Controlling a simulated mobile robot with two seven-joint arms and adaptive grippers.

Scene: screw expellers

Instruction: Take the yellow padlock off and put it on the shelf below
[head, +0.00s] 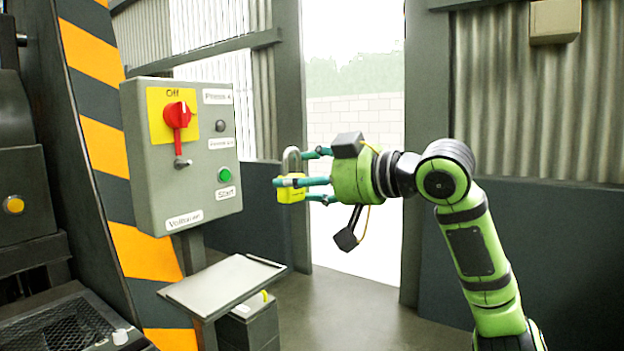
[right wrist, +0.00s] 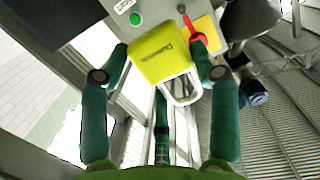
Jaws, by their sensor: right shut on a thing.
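The yellow padlock (head: 291,193) is held between the teal fingers of my right gripper (head: 305,183), its grey shackle pointing up. It is to the right of the grey control box and apart from it in the head view. In the right wrist view the padlock (right wrist: 160,52) sits between the fingertips of the gripper (right wrist: 160,60). The red switch (head: 177,115) on its yellow plate has a small grey piece below it. The shelf (head: 222,284) is a tilted-looking grey tray under the box, with a bare top. My left gripper is not in view.
The grey control box (head: 150,195) stands on a post, with a green start button (head: 224,175). A striped orange and black pillar (head: 100,75) is behind it at left. A grey bin (head: 250,325) stands below the shelf. The space above the shelf is free.

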